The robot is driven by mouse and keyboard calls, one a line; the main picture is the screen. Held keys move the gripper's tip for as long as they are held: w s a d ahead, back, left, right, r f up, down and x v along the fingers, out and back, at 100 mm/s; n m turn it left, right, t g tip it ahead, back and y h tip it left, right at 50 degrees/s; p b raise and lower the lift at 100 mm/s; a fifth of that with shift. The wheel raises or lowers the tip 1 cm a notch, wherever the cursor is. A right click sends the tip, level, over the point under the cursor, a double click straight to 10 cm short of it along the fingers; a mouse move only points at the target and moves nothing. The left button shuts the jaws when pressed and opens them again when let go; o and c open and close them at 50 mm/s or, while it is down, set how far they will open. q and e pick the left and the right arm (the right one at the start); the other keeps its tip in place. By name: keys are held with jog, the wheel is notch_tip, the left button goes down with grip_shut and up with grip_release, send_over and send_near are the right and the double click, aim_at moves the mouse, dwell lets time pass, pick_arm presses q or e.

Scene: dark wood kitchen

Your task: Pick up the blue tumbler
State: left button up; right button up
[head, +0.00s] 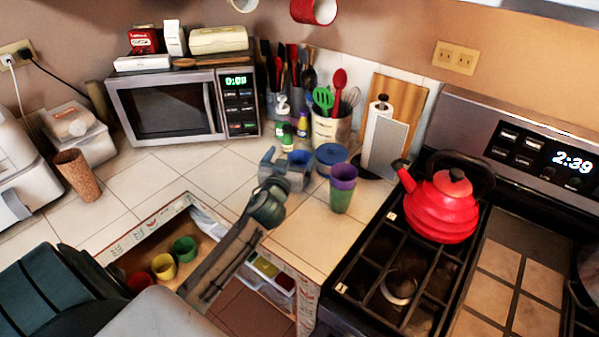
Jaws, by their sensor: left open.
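The blue tumbler (299,158) stands on the tiled counter near the back, partly hidden by my left gripper. My left gripper (284,164) reaches in from the lower left and is open, its fingers at the tumbler. I cannot tell whether the fingers touch it or whether it is fully between them. My right gripper is not in view.
A purple and green cup stack (342,188) and a round blue container (331,157) stand close on the right. A utensil crock (331,127) is behind. An open drawer (130,240) holds several cups. A red kettle (440,208) sits on the stove.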

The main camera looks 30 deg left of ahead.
pick_arm(q)
send_near(298, 161)
notch_tip(298, 161, up, 4)
jog(key=s+d, duration=0.1)
jog(key=d, duration=0.1)
jog(key=p+x, duration=0.2)
jog(key=x, duration=0.4)
jog(key=shift+w+a+f, duration=0.1)
jog(key=shift+w+a, duration=0.15)
jog(key=shift+w, duration=0.05)
jog(key=shift+w+a+f, duration=0.1)
jog(key=shift+w, duration=0.2)
jog(key=shift+s, duration=0.1)
jog(key=c, duration=1.3)
